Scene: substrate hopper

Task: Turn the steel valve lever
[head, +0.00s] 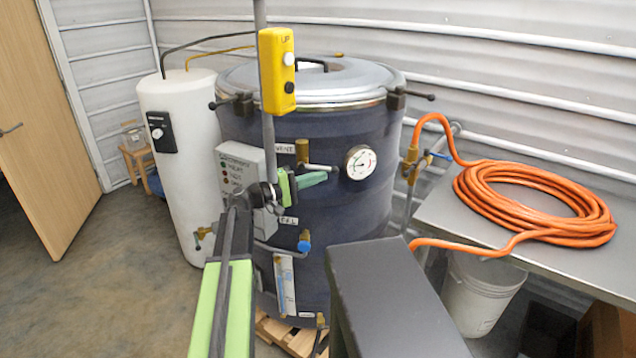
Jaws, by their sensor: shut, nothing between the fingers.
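The steel valve lever (321,168) is a short pale bar reaching right from the brass vent valve (302,151) on the dark blue drum (345,210). It lies roughly level. My gripper (324,177) is green and black, its shut fingers pointing right with nothing between them. The fingertips appear just below the lever in the head view and cover part of the area beneath it. I cannot tell whether they touch the lever.
A yellow pendant control (277,70) hangs on a grey pole above my gripper. A pressure gauge (360,162) sits right of the lever, and a grey control box (240,175) left. An orange hose (535,200) lies coiled on the metal table (440,205).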

